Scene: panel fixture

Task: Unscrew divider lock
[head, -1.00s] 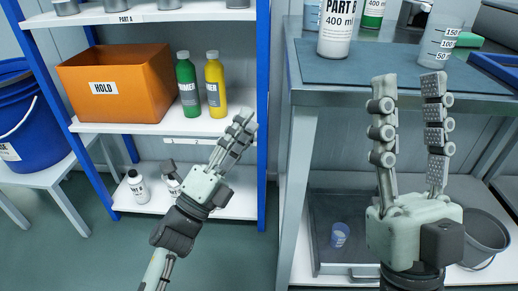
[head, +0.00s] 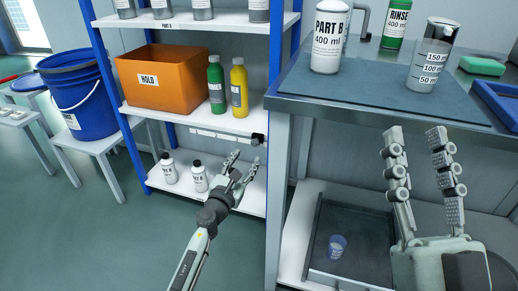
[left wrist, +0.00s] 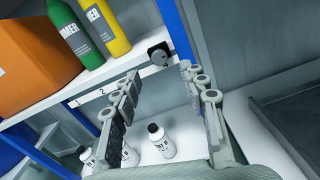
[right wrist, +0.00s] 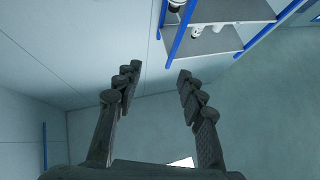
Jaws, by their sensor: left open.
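The divider lock is a small dark knob (head: 257,139) at the right end of the middle shelf's front edge, beside the blue post. In the left wrist view the knob (left wrist: 158,54) shows grey on a black square block, between and beyond my fingertips. My left gripper (head: 244,160) is open and empty, just below and in front of the lock, and apart from it. Its fingers (left wrist: 160,78) point up toward the lock. My right gripper (head: 415,140) is open and empty in front of the bench at the right. The right wrist view shows its fingers (right wrist: 157,75) apart.
A white numbered strip (head: 215,135) runs along the shelf edge. Green (head: 216,86) and yellow (head: 239,90) bottles and an orange HOLD bin (head: 160,82) stand above. The bench (head: 355,100) edge is close right.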

